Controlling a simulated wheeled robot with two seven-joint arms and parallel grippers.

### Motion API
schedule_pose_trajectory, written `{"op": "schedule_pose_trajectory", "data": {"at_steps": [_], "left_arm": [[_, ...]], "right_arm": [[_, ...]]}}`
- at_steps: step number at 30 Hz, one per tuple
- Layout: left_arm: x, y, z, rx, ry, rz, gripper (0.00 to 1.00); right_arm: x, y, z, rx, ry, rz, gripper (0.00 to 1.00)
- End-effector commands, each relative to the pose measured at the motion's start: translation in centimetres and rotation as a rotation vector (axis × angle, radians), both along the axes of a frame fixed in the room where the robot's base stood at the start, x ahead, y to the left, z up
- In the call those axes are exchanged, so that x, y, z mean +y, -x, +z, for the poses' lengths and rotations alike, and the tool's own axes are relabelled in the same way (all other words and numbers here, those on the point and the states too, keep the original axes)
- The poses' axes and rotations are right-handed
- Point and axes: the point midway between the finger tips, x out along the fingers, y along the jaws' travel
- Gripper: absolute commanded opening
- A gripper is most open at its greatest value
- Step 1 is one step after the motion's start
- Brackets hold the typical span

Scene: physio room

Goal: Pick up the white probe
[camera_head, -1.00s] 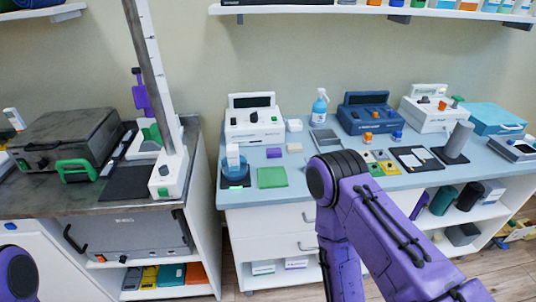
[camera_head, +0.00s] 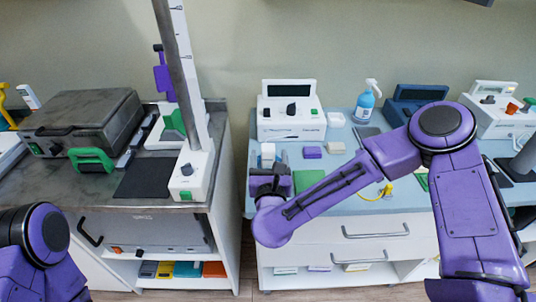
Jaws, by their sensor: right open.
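A small white object (camera_head: 267,150), which looks like the white probe, stands near the left end of the blue bench top. Its lower part is hidden behind my right gripper. My right gripper (camera_head: 269,160) reaches over the front left of the bench, its dark body below the object in the picture. Its fingers are open, one on either side of the object in this view. I cannot tell whether they touch it. My left arm shows only at the lower left; its gripper is out of view.
A white console (camera_head: 291,118) stands behind the object. A purple block (camera_head: 312,153), a green pad (camera_head: 308,180) and a spray bottle (camera_head: 366,102) are to the right. A metal post with a white base (camera_head: 189,177) rises from the left cabinet. My right arm covers the bench's middle.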

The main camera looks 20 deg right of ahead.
Motion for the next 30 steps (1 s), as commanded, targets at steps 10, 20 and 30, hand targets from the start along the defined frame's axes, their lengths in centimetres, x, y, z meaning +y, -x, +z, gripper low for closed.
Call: {"op": "schedule_pose_trajectory", "data": {"at_steps": [10, 20, 30], "left_arm": [[0.0, 0.0, 2.5, -0.001, -0.001, 0.000, 0.00], [0.0, 0.0, 2.4, 0.000, 0.000, 0.000, 0.00], [0.0, 0.0, 2.3, -0.001, -0.001, 0.000, 0.00]], "right_arm": [[-1.1, -4.2, 0.3, 0.002, 0.001, 0.000, 0.70], [-1.1, -4.2, 0.2, 0.002, 0.003, 0.001, 0.14], [-1.1, -4.2, 0.7, 0.000, 0.002, 0.001, 0.14]]}}
